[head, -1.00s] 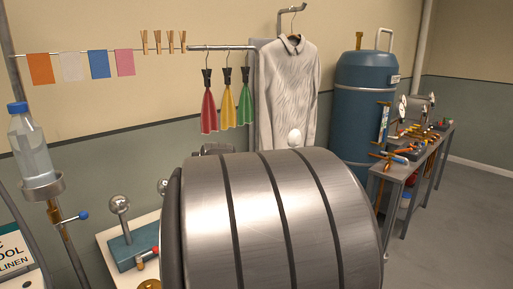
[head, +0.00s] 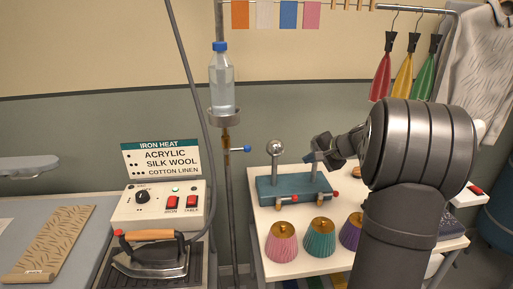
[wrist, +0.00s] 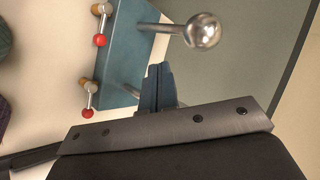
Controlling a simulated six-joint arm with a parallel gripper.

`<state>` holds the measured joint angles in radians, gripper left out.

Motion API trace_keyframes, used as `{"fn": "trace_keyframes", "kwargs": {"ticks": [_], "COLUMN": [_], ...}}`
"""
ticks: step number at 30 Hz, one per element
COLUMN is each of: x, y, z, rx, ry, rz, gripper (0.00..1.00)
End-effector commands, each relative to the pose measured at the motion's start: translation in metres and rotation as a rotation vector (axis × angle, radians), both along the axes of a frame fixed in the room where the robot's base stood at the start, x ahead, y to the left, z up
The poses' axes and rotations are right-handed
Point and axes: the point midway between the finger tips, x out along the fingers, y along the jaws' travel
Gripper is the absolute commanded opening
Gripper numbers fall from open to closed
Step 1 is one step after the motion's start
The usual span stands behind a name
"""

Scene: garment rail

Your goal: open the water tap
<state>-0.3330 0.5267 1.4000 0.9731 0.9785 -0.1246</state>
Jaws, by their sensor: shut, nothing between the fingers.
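The lever lies about level, pointing right. The bottle stands upright in a metal cup holder (head: 224,114). My gripper (head: 318,152) is right of the tap, apart from it, above the teal block on the white table. In the wrist view, my gripper's fingers (wrist: 158,76) are together with nothing between them. The tap is not visible in the wrist view.
A teal block (head: 290,190) carries a ball-topped post (head: 275,149) and red-knobbed levers; a second post is partly hidden by my gripper. Coloured cones (head: 320,238) stand in front. An iron (head: 150,258) and control box (head: 162,205) are left of the pipe.

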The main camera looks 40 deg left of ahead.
Motion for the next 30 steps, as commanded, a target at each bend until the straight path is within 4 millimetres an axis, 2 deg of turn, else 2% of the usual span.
{"fn": "trace_keyframes", "kwargs": {"ticks": [3,6,10,17,30], "x": [-0.01,-0.018,-0.023,-0.026,-0.028], "y": [0.034,0.055,0.072,0.082,0.086], "z": [-0.002,0.003,0.013,0.024,0.024], "rx": [0.154,0.28,0.415,0.536,0.544], "ry": [0.16,0.268,0.366,0.438,0.443], "rz": [0.078,0.142,0.21,0.271,0.275], "gripper": [0.0,0.0,0.0,0.0,0.0]}}
